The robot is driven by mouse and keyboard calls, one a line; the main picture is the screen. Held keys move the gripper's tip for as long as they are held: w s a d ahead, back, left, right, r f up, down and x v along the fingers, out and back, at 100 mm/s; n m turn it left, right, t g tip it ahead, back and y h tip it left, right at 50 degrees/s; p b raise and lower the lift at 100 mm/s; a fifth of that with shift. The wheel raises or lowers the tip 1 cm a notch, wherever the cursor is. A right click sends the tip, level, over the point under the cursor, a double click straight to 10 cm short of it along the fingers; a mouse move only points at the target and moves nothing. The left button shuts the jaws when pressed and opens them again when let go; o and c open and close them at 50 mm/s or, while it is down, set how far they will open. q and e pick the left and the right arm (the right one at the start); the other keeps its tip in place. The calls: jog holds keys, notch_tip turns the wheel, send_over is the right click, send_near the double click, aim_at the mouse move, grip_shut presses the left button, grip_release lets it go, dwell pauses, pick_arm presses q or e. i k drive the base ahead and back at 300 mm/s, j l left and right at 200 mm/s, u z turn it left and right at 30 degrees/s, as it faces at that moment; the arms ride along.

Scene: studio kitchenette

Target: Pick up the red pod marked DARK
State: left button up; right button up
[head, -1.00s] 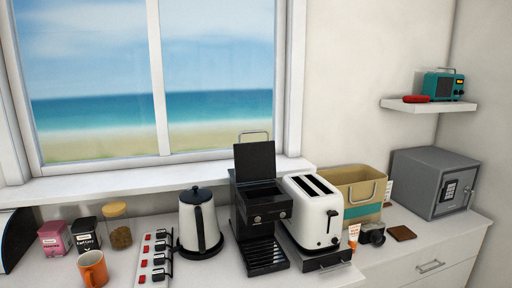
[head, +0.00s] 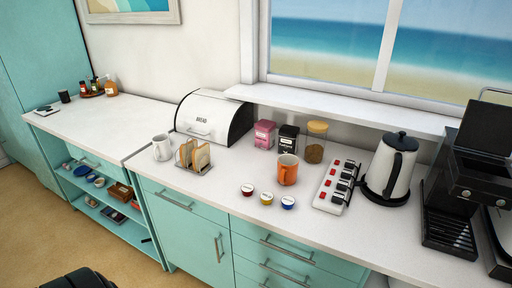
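A small dark-red pod (head: 247,190) with a pale label on top sits on the white counter, left of the orange mug. Its lettering is too small to read. A yellow pod (head: 266,198) and a blue pod (head: 288,202) stand to its right, in a short row near the counter's front edge. The three pods are apart from each other. Neither of my grippers shows in the head view.
An orange mug (head: 288,169) stands just behind the pods. A toast rack (head: 194,163), white mug (head: 162,147) and bread bin (head: 207,118) are to the left. A power strip (head: 337,186), kettle (head: 393,167) and coffee machine (head: 466,180) are to the right.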

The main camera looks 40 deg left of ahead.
aim_at(247, 190)
jog(key=u, duration=1.3)
